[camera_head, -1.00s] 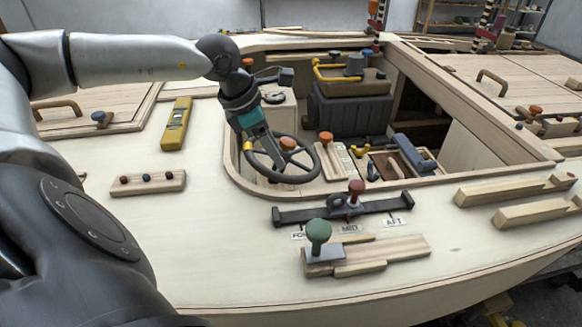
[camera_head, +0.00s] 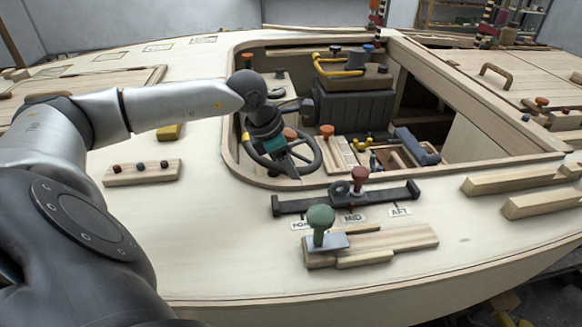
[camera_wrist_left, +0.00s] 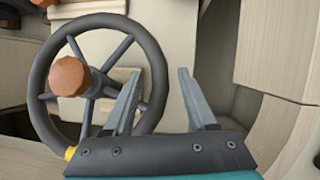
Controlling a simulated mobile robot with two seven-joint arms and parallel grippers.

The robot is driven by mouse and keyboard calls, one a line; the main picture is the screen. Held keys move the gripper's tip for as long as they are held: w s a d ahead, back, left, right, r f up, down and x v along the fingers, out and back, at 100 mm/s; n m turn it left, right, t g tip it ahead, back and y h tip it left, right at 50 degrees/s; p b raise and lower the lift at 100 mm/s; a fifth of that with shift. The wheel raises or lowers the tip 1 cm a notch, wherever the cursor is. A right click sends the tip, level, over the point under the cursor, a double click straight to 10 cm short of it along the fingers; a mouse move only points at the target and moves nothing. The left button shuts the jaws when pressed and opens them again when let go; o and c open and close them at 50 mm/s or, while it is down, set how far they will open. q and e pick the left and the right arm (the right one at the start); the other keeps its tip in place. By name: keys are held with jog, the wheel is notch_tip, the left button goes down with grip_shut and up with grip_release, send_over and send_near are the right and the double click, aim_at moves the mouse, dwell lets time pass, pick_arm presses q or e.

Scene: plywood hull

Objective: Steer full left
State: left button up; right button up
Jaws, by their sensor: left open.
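The dark steering wheel (camera_head: 317,152) with spokes sits in the cockpit's near left corner. Its orange knob (camera_head: 290,133) also shows in the left wrist view (camera_wrist_left: 69,77), at the hub side of the rim. A yellow mark (camera_wrist_left: 71,153) is at the rim's lower left there. My left gripper (camera_head: 287,166) is over the wheel's near part. In the left wrist view my left gripper (camera_wrist_left: 159,73) is open: one finger overlaps the wheel, the other is outside the rim, with rim between them in the picture. I cannot tell whether they touch. My right gripper is not in view.
The cockpit coaming (camera_head: 232,165) curves close around the wheel. An orange-topped lever (camera_head: 327,133) stands right of it. In front are a red-knobbed slider (camera_head: 359,175) and a green-knobbed lever (camera_head: 320,216).

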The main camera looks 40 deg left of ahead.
pick_arm(q)
jog(key=shift+c, duration=0.4)
grip_shut()
dwell(0.9)
